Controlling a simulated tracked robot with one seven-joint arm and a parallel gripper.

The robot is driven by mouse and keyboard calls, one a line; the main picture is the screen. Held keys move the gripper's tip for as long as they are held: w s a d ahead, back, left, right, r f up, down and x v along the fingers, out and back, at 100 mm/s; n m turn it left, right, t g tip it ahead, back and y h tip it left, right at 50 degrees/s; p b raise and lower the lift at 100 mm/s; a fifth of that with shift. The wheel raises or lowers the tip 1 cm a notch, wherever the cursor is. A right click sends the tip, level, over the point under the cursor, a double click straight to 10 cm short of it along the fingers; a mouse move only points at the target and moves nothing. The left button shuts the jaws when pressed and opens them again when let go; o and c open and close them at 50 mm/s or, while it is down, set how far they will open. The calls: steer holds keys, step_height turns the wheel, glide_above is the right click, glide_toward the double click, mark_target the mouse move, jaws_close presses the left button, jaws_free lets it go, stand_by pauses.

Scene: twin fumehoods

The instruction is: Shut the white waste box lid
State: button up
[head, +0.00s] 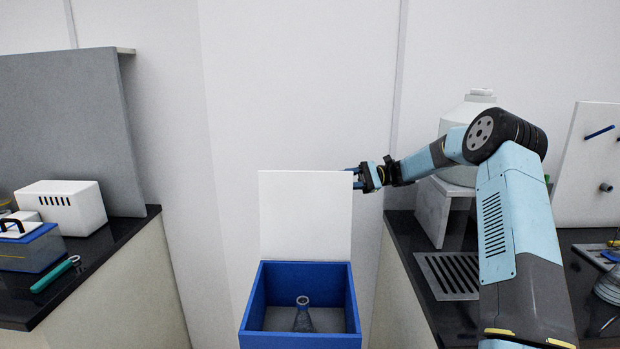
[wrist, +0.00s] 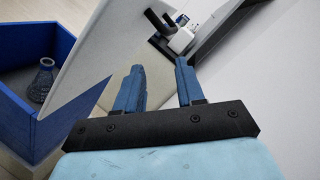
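The white lid (head: 305,215) stands upright, open, at the back of the blue waste box (head: 354,308). A glass flask (head: 303,318) stands inside the box. My gripper (head: 354,178) is at the lid's upper right edge, with my arm reaching in from the right. In the wrist view, the two blue fingers of my gripper (wrist: 159,70) are apart with nothing held between them. The lid (wrist: 108,45) fills the area beside and beyond the left finger; I cannot tell whether they touch. The box (wrist: 52,45) and flask (wrist: 42,80) show at the left.
A black counter (head: 75,270) at the left bears a white vented box (head: 62,206) and a green-handled tool (head: 55,274). The right counter (head: 405,245) holds a grey stand (head: 434,211), a large white container (head: 468,108) and a slotted plate (head: 447,275). Space above the box is clear.

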mark_target(308, 177)
steer(key=s+a+y, duration=0.1)
steer(key=a, duration=0.3)
steer(key=s+a+r+y, duration=0.1)
steer(key=a, duration=0.3)
steer(key=s+a+r+y, duration=0.1)
steer(key=a, duration=0.3)
steer(key=shift+a+r, duration=0.1)
steer(key=shift+a, duration=0.1)
jaws_close()
stand_by(0.4)
steer(key=shift+d, duration=0.2)
steer(key=shift+s, duration=0.1)
